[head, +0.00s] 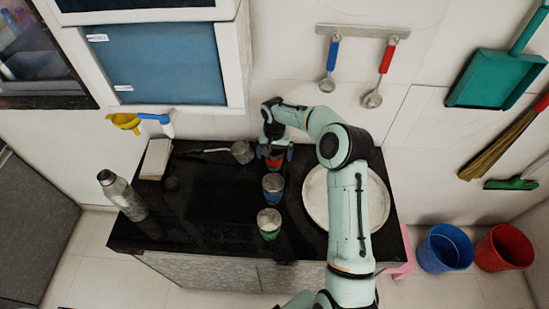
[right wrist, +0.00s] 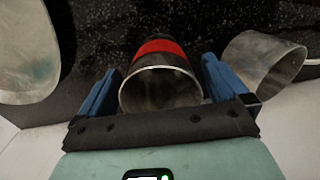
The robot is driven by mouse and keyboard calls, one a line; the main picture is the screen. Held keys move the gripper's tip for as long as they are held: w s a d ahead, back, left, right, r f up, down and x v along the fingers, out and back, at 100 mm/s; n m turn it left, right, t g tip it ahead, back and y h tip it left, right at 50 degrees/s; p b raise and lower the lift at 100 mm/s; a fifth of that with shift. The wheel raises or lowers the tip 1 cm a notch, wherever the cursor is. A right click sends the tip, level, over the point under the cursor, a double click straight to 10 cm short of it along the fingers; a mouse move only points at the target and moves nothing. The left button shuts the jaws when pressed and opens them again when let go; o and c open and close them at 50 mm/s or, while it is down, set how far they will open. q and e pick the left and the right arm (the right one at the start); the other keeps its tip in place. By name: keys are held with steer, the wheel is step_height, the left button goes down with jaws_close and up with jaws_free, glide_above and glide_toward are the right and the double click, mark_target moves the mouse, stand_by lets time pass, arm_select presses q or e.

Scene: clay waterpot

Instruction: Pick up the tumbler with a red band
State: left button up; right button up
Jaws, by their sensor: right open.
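The steel tumbler with a red band (head: 274,163) stands on the black counter near its back edge. It also shows in the right wrist view (right wrist: 163,48), with its mouth towards the camera. My right gripper (head: 275,153) is open, with one blue finger on each side of this tumbler. In the right wrist view (right wrist: 160,68) the tumbler lies between the fingers; I cannot tell if either finger touches it. My left gripper is not in view.
Nearer the front stand a blue-banded tumbler (head: 273,187) and a green-banded tumbler (head: 269,224). A long-handled metal vessel (head: 242,152) is close on the left. A round plate (head: 316,205) lies right, partly behind my arm. A steel bottle (head: 121,194) stands far left.

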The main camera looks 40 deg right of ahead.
steer(key=shift+w+f, duration=0.1)
steer(key=shift+f, duration=0.05)
steer(key=c, duration=1.1)
